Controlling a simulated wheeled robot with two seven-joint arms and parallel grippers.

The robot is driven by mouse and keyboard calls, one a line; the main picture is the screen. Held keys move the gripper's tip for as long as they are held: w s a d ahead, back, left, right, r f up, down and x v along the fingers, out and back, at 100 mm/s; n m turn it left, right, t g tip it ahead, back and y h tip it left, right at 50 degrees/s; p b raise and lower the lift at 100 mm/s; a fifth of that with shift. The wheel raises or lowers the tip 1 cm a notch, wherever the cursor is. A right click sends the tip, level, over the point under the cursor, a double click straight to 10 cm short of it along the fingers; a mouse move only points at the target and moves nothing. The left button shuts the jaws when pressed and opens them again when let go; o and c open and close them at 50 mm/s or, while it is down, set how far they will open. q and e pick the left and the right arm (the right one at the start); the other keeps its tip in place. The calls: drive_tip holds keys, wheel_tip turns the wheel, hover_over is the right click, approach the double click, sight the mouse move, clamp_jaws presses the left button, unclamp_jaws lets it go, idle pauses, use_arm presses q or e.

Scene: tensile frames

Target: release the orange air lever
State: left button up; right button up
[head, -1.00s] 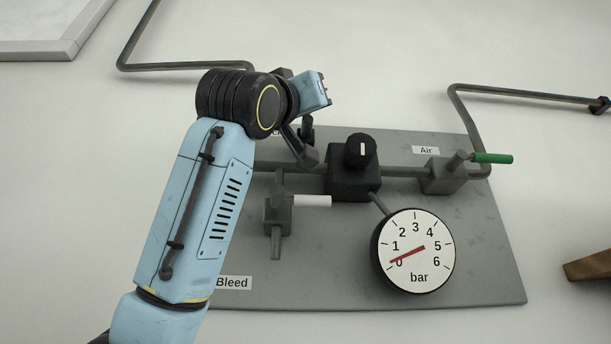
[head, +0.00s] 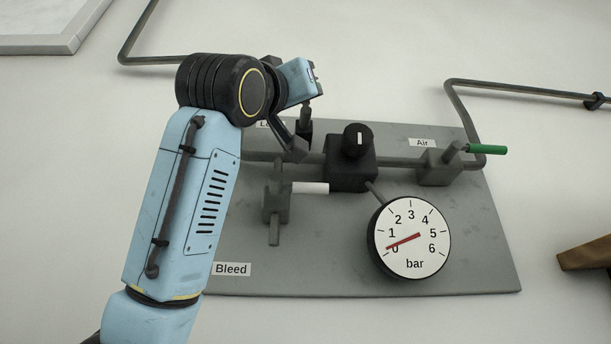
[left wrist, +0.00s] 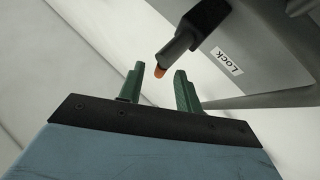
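The lever beside the Air label (head: 422,143) has a green handle (head: 487,149), not an orange one; it points right. In the left wrist view an orange-tipped dark lever (left wrist: 160,71) sticks out near the Lock label (left wrist: 227,61). My left gripper (left wrist: 159,69) is open, its two green fingers on either side of the orange tip in the picture. I cannot tell whether the tip is between them in depth or touched. In the head view my left gripper's blue body (head: 298,80) is above the board's upper left, its fingers mostly hidden. My right gripper is not in view.
The grey board (head: 465,265) carries a black regulator knob (head: 355,140), a white-handled lever (head: 310,188) by the Bleed label (head: 231,269), and a gauge (head: 411,245) near 0 bar. Pipes (head: 455,95) run along the wall. A brown object (head: 585,255) is at right.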

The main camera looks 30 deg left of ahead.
use_arm(q)
drive_tip(key=b+v, duration=0.4)
drive_tip(key=v, duration=0.6)
drive_tip(key=shift+s+b, duration=0.2)
drive_tip(key=shift+b, duration=0.2)
drive_tip(key=shift+f, duration=0.1)
